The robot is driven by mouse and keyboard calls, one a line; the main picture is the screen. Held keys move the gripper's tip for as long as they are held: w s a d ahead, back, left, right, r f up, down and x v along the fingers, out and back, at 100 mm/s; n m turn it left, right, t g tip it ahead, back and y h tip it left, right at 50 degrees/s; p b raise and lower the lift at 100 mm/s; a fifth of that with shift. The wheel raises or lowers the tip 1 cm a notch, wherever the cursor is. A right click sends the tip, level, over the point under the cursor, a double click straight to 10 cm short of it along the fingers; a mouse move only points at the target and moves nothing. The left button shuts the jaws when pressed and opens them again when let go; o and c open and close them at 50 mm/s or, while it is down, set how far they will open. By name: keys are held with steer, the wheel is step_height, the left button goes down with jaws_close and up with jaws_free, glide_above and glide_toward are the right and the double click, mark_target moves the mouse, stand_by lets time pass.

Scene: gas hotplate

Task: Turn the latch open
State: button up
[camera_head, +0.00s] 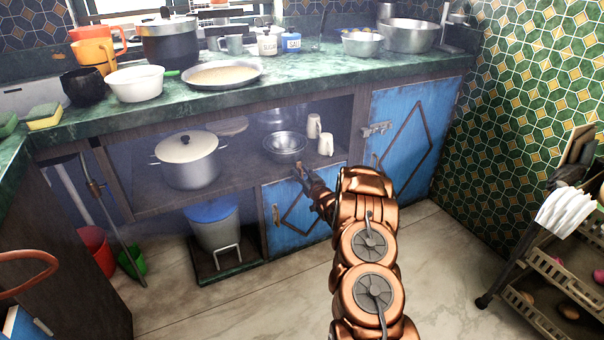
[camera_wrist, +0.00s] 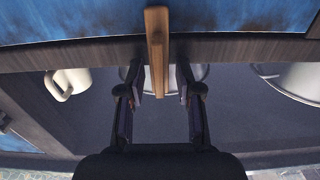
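The latch is a narrow wooden bar (camera_wrist: 157,50) in the wrist view. It lies across the dark wooden rail at the edge of a blue door (camera_wrist: 250,18). My gripper (camera_wrist: 158,82) is open, with one finger on each side of the bar and a gap visible on both sides.
A wooden handle (camera_head: 276,214) is on the small door's left side. A taller blue door (camera_head: 412,125) with a metal bolt (camera_head: 377,129) stands to the right. The open shelf holds a white pot (camera_head: 188,165), a metal bowl (camera_head: 284,147) and white mugs (camera_head: 326,145). A rack (camera_head: 560,270) is at right.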

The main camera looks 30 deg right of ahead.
jaws_close()
steer(key=shift+d, duration=0.15)
